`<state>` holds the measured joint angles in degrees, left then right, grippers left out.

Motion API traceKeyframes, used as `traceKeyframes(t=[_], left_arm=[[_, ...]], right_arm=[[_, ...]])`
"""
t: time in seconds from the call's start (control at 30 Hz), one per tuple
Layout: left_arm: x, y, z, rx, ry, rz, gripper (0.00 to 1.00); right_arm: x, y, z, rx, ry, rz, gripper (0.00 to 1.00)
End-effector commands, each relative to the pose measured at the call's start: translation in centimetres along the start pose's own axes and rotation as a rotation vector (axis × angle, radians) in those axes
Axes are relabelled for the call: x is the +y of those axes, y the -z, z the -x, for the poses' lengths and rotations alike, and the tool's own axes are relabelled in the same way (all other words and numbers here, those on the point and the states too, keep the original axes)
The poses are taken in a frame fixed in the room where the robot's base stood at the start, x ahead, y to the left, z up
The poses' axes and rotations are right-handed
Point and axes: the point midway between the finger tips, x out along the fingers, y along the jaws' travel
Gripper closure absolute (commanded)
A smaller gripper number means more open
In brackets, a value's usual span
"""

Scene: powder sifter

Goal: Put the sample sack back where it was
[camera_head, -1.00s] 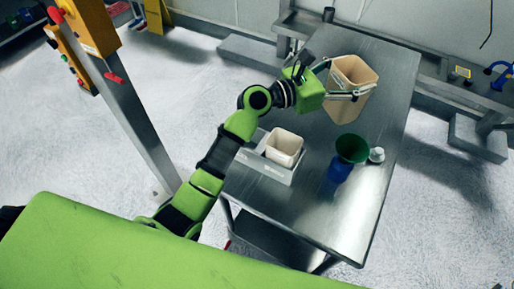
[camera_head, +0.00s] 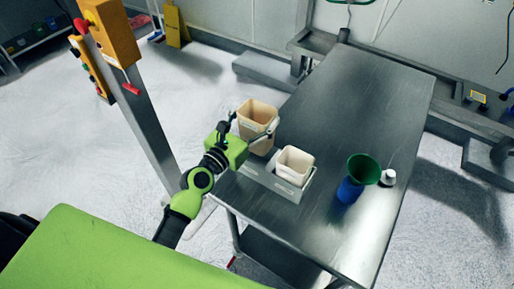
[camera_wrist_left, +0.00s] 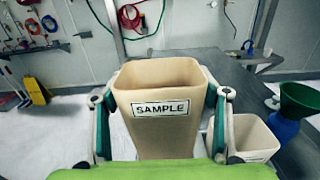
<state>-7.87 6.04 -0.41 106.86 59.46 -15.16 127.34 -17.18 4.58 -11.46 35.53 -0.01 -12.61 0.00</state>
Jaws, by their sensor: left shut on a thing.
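The sample sack (camera_head: 257,113) is a tan, open-topped, tapered container. The wrist view shows its white label reading SAMPLE (camera_wrist_left: 163,108). My left gripper (camera_head: 253,127) is shut on its sides, one finger on each side, and holds it upright at the table's left edge. In the head view the sack is up and left of a grey tray (camera_head: 287,188). A cream container (camera_head: 295,162) stands in the tray's right part; the tray's left part looks empty. The sack's bottom is partly hidden by my gripper, so its height is unclear. My right gripper is not in view.
A blue bottle with a green funnel (camera_head: 362,170) and a small white item (camera_head: 388,177) stand right of the tray. The far part of the metal table (camera_head: 370,95) is clear. A post with an orange control box (camera_head: 110,35) stands to the left.

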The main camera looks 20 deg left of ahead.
Motion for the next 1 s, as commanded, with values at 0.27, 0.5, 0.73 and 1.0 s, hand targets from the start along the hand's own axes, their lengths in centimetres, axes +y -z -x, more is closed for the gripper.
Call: traceKeyframes(t=[0.27, 0.5, 0.73, 1.0], left_arm=[[-0.1, 6.2, -0.1, -0.003, 0.001, -0.001, 0.67], [0.0, 8.3, -0.1, -0.004, 0.0, 0.0, 0.67], [-0.1, 9.3, -0.1, -0.003, 0.001, 0.001, 0.67], [-0.1, 12.3, -0.1, -0.004, 0.001, 0.0, 0.67]], right_arm=[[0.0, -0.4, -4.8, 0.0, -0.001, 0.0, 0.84], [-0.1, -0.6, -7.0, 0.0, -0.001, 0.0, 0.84], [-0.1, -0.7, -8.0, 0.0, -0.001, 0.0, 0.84], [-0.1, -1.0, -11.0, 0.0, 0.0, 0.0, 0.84]])
